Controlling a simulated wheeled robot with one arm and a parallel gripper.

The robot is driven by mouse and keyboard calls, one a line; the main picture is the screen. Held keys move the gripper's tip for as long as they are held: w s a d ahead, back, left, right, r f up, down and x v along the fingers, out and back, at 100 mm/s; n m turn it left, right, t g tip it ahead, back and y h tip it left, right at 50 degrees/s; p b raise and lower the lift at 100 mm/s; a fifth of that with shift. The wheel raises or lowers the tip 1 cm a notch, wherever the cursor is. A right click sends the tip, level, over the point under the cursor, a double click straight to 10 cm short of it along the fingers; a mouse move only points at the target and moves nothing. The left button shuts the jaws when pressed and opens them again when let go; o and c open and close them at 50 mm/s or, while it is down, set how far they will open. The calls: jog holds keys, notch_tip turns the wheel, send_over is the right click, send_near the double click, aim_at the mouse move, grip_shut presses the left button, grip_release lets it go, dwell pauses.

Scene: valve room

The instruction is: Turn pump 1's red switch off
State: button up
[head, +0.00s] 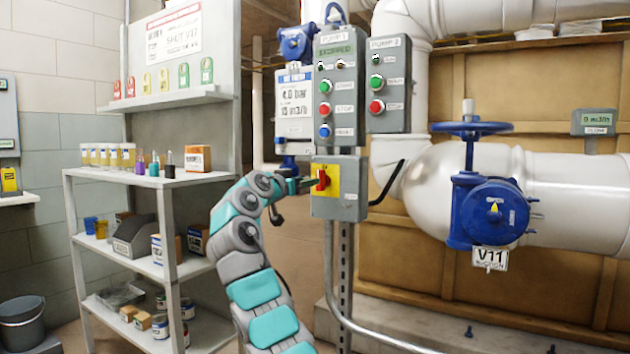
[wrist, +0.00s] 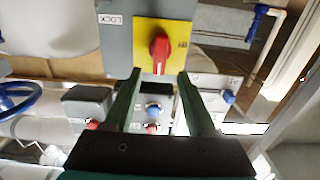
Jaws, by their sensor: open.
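Pump 1's red switch (head: 322,181) is a rotary handle on a yellow plate, on the front of a grey box (head: 347,207) under the PUMP 1 panel (head: 340,85). In the wrist view the red switch (wrist: 160,50) lies near the top centre on the yellow plate (wrist: 177,33), its handle roughly upright in the picture. My gripper (head: 308,184) is at the left of the switch in the head view. In the wrist view my gripper (wrist: 160,74) is open and empty, its two fingers apart. The switch shows between and beyond the fingertips. I cannot tell whether they touch it.
A PUMP 2 panel (head: 389,85) hangs right of PUMP 1. A blue valve V11 (head: 490,212) sits on the big pipe at the right. A shelf rack (head: 130,265) with bottles and boxes stands left of my arm. A black hose (head: 388,183) bends beside the grey box.

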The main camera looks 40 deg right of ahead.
jog(key=p+x, duration=0.2)
jog(key=x, duration=0.5)
jog(key=shift+c, duration=0.2)
grip_shut()
dwell(0.5)
